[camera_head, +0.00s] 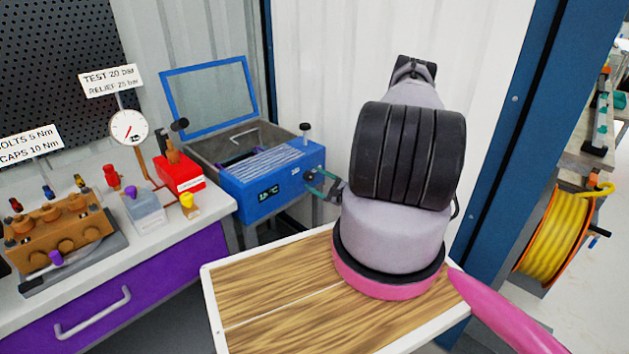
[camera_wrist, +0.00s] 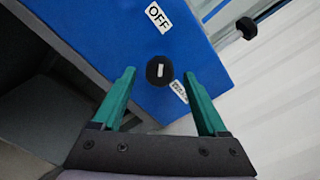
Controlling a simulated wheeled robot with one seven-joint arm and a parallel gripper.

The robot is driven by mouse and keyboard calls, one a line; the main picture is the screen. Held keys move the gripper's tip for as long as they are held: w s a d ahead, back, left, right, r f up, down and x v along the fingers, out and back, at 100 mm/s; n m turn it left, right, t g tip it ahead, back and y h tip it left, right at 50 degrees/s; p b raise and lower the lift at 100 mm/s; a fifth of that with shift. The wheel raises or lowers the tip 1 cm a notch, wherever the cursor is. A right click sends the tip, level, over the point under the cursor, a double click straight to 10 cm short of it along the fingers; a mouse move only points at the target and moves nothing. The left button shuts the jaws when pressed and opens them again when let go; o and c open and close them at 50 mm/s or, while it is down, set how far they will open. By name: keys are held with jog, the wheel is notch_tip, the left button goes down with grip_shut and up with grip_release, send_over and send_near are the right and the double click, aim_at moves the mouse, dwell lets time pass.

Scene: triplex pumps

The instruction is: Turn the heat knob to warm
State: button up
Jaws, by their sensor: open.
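The heat knob (camera_wrist: 159,71) is a round black knob with a white mark, on the blue face of the heater box. In the wrist view it sits between and a little beyond the tips of my gripper (camera_wrist: 159,75), whose two green fingers are apart. A white OFF label (camera_wrist: 158,15) is above the knob, and a smaller label (camera_wrist: 180,91), too blurred to read, is at its lower right. In the head view the blue heater box (camera_head: 262,197) stands with its lid raised, and my gripper (camera_head: 312,184) is at its right end. The knob is hard to make out there.
A black knob on a stem (camera_head: 305,128) stands up from the box's right side. A wood-topped cart (camera_head: 270,290) is in front, below my arm. The bench to the left holds a red pump (camera_head: 178,172), a gauge (camera_head: 129,127) and a brown block (camera_head: 55,238).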

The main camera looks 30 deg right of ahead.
jog(key=shift+w+a, duration=0.15)
jog(key=shift+w, duration=0.25)
grip_shut()
